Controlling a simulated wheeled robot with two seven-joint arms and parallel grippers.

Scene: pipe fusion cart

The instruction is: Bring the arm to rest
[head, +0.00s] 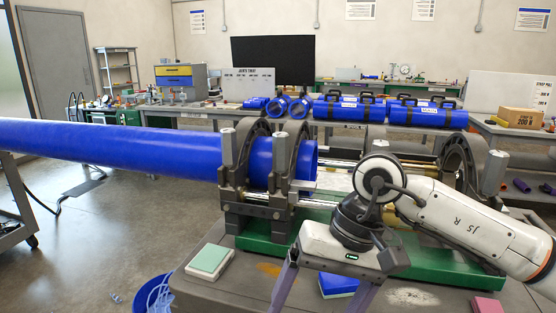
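My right arm (470,225) comes in from the right and bends over the front of the fusion cart. My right gripper (316,298) hangs below its wrist, with two purple-grey fingers pointing down and spread wide apart. The fingertips are cut off by the bottom edge, and I see nothing held between the visible parts. My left gripper and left arm are not in view. A long blue pipe (110,143) comes in from the left and passes through the clamp rings (245,155) of the fusion machine, its open end just past them.
The cart top (215,290) carries a green-topped pad (209,260), a blue pad (338,284) behind the fingers and a pink block (487,305). Another clamp (462,160) stands behind my arm. A blue bucket (155,292) stands left of the cart. Open floor lies further left.

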